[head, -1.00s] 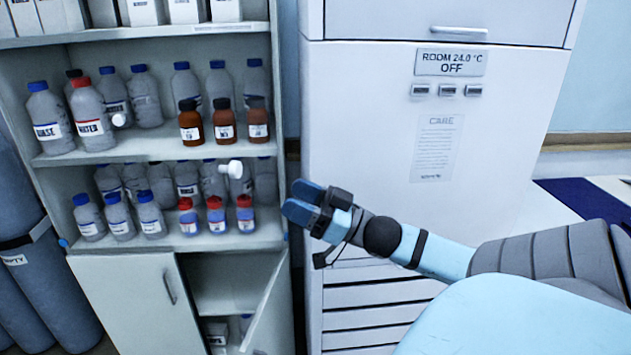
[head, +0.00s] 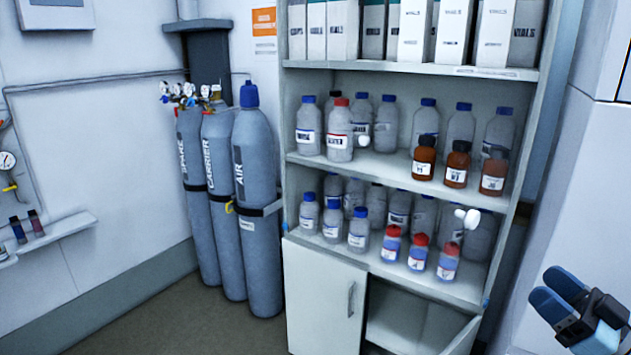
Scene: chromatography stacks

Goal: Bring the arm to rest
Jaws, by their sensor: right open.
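My right gripper (head: 560,300) shows at the lower right edge of the head view. Its two blue fingertips point left, and it is open with nothing between them. It is in front of the white cabinet side (head: 575,205), to the right of the bottle shelf (head: 390,170) and apart from it. Most of my right arm is outside the picture. My left gripper is not in view.
Several bottles with blue, red and black caps stand on two shelves. White boxes (head: 425,30) line the top shelf. Below, one cupboard door (head: 322,300) is shut and another stands ajar. Gas cylinders (head: 257,200) stand left of the shelf. Floor (head: 165,325) shows bare at lower left.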

